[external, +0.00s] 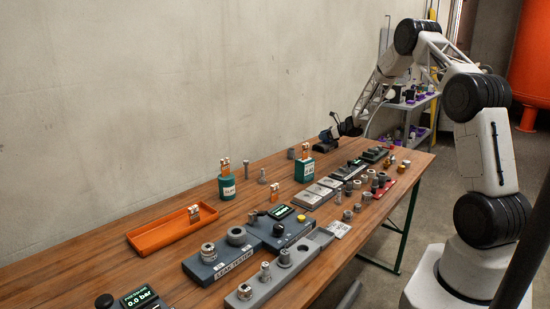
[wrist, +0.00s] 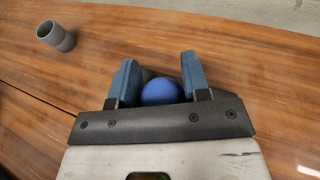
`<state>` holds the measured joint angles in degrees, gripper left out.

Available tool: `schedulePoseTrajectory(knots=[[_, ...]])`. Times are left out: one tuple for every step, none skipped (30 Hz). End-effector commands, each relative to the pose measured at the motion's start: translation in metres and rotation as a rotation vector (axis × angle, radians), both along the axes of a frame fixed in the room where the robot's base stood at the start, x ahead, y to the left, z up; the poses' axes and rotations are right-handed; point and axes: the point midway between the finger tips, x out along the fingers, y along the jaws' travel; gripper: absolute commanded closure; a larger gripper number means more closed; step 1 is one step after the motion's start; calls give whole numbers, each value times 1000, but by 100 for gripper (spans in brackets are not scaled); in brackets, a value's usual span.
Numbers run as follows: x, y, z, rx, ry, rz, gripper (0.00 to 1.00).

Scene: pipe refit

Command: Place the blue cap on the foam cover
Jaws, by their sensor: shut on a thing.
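The blue cap (wrist: 161,92) shows in the wrist view as a rounded blue top between the two blue-padded fingers of my gripper (wrist: 158,76). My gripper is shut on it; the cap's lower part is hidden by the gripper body. In the external view my gripper (external: 343,124) is over the far end of the wooden table, close to a dark object (external: 326,142). The cap cannot be made out there. I cannot tell which thing is the foam cover.
A grey hollow cylinder (wrist: 56,36) stands on the wood in the wrist view. In the external view, an orange tray (external: 160,236), green blocks (external: 227,188), a leak tester (external: 222,262) and many metal fittings crowd the table. Bare wood lies along the wall side.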

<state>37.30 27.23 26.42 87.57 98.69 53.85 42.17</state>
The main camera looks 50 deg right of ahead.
Motion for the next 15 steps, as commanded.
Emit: schedulePoseTrajectory(knots=[[0,0,-2,0,0,0,79],[0,0,-2,0,-1,0,79],[0,0,-3,0,-1,0,79],[0,0,-3,0,-1,0,79],[0,0,-3,0,-1,0,79],[0,0,-3,0,-1,0,79],[0,0,-3,0,-1,0,79],[0,0,-3,0,-1,0,79],[0,0,-3,0,-1,0,79],[0,0,-3,0,-1,0,79],[0,0,-3,0,-1,0,79],[0,0,-4,0,-1,0,79],[0,0,-4,0,-1,0,79],[0,0,-5,0,-1,0,79],[0,0,-6,0,-1,0,79]])
